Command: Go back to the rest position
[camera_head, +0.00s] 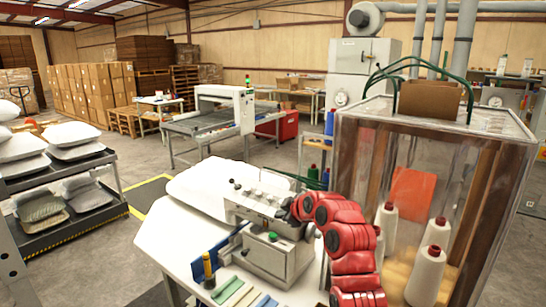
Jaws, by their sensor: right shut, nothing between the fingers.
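My right arm, red with dark joints, rises from the bottom and bends left over the white table (180,243). My right gripper (288,210) is at the end of this arm, small and partly lost against the grey machine (275,255). It is shut and holds nothing. It is close to the machine's upper right side; I cannot tell whether it touches it. A white pillow (205,183) lies on the table behind and left of the machine. My left gripper is not in view.
A rack of pillows (75,185) stands at the left. Open floor (150,165) lies between rack and table.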

